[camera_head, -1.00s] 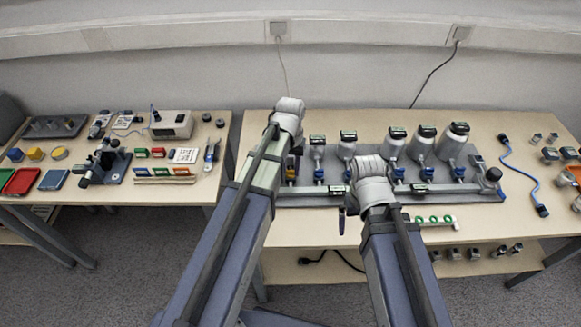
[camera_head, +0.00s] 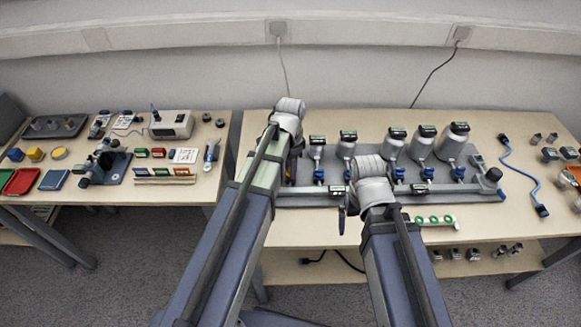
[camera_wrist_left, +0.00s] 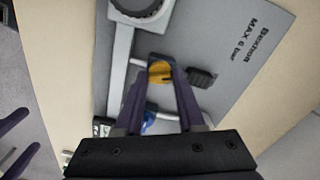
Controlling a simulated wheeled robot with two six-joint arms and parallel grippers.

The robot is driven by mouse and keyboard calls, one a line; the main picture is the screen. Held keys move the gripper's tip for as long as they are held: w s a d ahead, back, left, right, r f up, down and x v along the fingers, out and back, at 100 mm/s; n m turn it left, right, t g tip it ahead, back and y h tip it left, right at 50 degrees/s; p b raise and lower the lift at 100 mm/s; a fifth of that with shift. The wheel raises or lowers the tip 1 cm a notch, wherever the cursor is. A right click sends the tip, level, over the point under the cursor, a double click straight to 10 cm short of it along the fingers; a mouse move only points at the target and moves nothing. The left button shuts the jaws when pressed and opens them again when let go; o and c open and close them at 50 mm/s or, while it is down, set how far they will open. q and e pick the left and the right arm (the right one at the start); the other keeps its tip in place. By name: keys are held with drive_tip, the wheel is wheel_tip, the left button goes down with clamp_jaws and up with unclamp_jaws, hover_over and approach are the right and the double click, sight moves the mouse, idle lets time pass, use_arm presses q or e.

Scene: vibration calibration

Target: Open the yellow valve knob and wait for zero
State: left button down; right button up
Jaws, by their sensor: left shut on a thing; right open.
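The yellow valve knob (camera_wrist_left: 160,72) shows in the left wrist view, on a pipe over the grey panel. My left gripper (camera_wrist_left: 160,82) is shut on it, with its purple fingers on either side. In the head view, my left gripper (camera_head: 292,167) is at the left end of the grey panel (camera_head: 300,201), and the knob is hidden behind it. My right gripper (camera_head: 342,218) is open and empty, in front of the panel. Its purple fingers also show at the left edge of the left wrist view (camera_wrist_left: 14,142). The gauge readings are too small to tell.
Several grey vessels (camera_head: 393,148) with small displays and blue valve knobs (camera_head: 398,173) stand along the panel. A strip with green rings (camera_head: 433,220) lies in front. A blue cable (camera_head: 522,178) lies to the right. A second table (camera_head: 120,193) with instruments stands at left.

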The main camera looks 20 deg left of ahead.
use_arm(q)
drive_tip(key=shift+m, duration=2.1)
drive_tip(key=c, duration=0.5)
unclamp_jaws()
use_arm(e)
drive_tip(key=shift+r, duration=0.1)
use_arm(q)
wheel_tip(320, 180, up, 8)
drive_tip(key=p, duration=0.8)
drive_tip(key=shift+f, duration=0.1)
use_arm(e)
wheel_tip(320, 180, up, 8)
use_arm(q)
drive_tip(key=shift+f, duration=0.1)
use_arm(e)
drive_tip(key=shift+f, duration=0.3)
